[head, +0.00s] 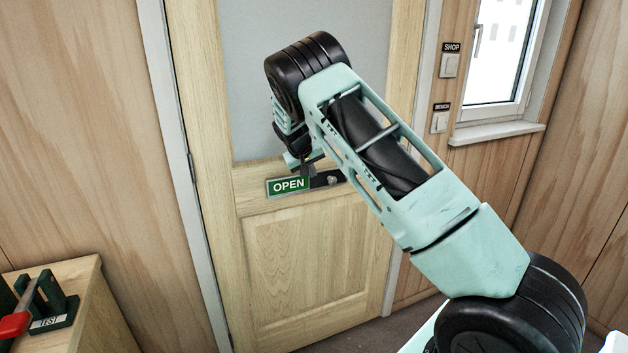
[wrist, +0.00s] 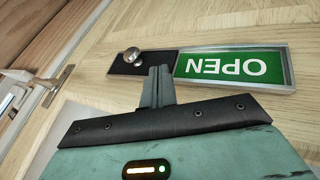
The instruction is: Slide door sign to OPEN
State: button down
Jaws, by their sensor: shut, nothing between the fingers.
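The door sign (head: 288,185) is on the wooden door, with a green panel reading OPEN in white. In the wrist view the green OPEN panel (wrist: 234,66) appears upside down in a silver frame. A dark slider plate with a round metal knob (wrist: 132,54) lies beside the green panel; the knob also shows in the head view (head: 332,180). My gripper (wrist: 158,72) is shut and empty. Its fingertips are over the dark plate, between the knob and the green panel. I cannot tell whether they touch the plate. In the head view my gripper (head: 306,168) is just above the sign.
The wooden door (head: 300,260) has a frosted pane above. Switches labelled SHOP (head: 449,65) and BENCH (head: 439,122) are on the wall at right, beside a window (head: 495,50). A wooden bench (head: 90,310) with a TEST stand is at lower left. A door handle (wrist: 22,84) shows in the wrist view.

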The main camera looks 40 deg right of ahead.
jog(key=b+v, duration=0.1)
jog(key=v, duration=0.5)
jog(key=shift+a, duration=0.2)
jog(key=s+a+n+y, duration=0.2)
jog(key=s+a, duration=0.3)
jog(key=a, duration=0.5)
jog(key=s+a+n+y, duration=0.15)
jog(key=s+a, duration=0.35)
jog(key=a, duration=0.5)
jog(key=s+a+n+y, duration=0.1)
jog(key=s+a+y, duration=0.2)
jog(key=s+a, duration=0.5)
jog(key=s+a+r+n+g, duration=0.2)
jog(key=s+a+n, duration=0.2)
jog(key=s+a, duration=0.85)
jog(key=s+f+n, duration=0.1)
jog(key=s+n, duration=0.2)
jog(key=s, duration=1.1)
jog(key=shift+s+f+g, duration=0.25)
jog(key=shift+g, duration=0.05)
jog(key=shift+d, duration=0.1)
